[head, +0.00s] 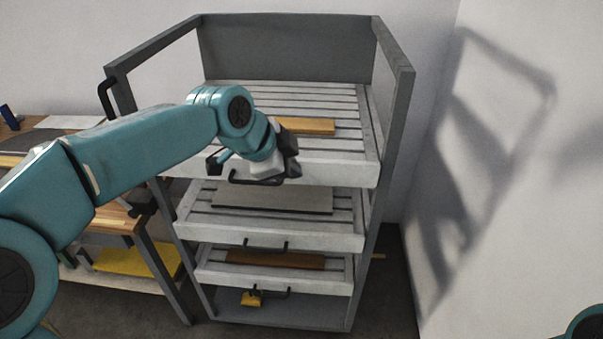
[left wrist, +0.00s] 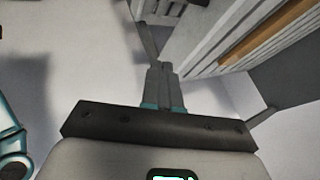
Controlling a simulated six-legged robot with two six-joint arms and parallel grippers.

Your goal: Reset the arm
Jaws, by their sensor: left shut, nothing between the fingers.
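My left arm reaches in from the left in the head view. Its gripper (head: 289,160) is in front of the top shelf of a grey rack (head: 395,75). In the left wrist view the two fingers (left wrist: 161,80) are together with nothing between them. The finger tips are partly hidden by the wrist in the head view. My right gripper is in neither view; only a bit of teal at the bottom right corner of the head view may be my other arm.
The rack's slatted drawers (head: 360,237) stand out stepwise, with a yellow-brown board (head: 308,126) on the top one, a grey panel (head: 275,199) and a brown board (head: 275,259) below. A wooden workbench (head: 118,215) stands at left. The wall side at right is clear.

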